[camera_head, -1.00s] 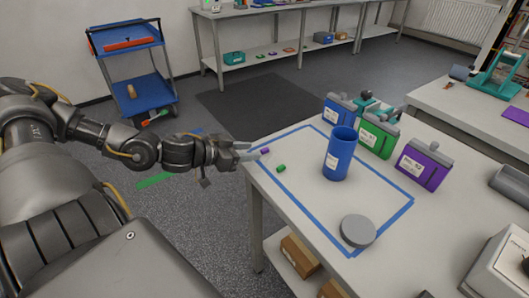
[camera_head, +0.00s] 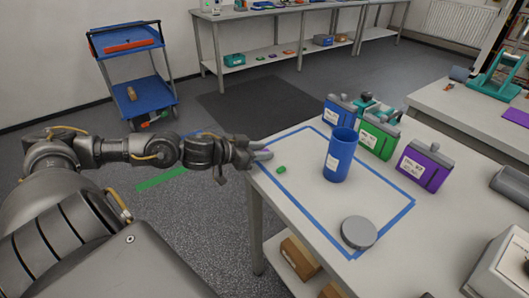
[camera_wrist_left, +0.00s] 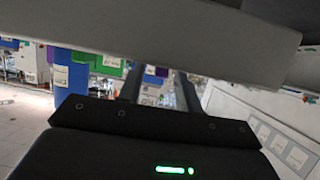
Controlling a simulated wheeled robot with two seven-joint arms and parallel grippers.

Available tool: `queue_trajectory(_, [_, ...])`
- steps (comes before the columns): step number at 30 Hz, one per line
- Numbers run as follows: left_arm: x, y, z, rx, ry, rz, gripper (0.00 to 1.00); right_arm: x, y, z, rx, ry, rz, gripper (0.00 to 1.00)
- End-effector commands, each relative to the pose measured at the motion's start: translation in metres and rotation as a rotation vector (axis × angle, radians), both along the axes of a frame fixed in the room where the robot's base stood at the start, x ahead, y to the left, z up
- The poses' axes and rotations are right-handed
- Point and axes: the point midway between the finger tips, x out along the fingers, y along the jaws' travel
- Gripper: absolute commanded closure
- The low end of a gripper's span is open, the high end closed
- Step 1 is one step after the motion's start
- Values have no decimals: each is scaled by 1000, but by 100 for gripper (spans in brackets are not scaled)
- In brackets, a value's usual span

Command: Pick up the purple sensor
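My left gripper (camera_head: 268,153) is at the left edge of the near table, low over the corner of the blue taped outline. In the left wrist view its two dark fingers (camera_wrist_left: 158,92) stand apart with a gap between them, so it is open. The purple sensor cannot be made out clearly now; the fingers cover the spot where it lay. I cannot tell whether they touch it. A small green sensor (camera_head: 281,170) lies on the table just right of and nearer than the fingertips. My right gripper is not in view.
A blue open cylinder (camera_head: 339,157) stands inside the tape, with a grey round lid (camera_head: 358,232) nearer. Blue (camera_head: 337,111), green (camera_head: 377,137) and purple (camera_head: 422,168) boxes line the table's far side. The tabletop between sensor and lid is clear.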

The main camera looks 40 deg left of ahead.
Motion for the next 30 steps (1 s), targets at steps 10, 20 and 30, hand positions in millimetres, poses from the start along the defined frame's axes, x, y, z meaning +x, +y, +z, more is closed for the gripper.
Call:
queue_trajectory(10, [0,0,0,0,0,0,100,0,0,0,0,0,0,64])
queue_trajectory(20, [0,0,4,0,-1,0,100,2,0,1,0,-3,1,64])
queue_trajectory(30, [-12,-6,47,5,2,-4,100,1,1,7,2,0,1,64])
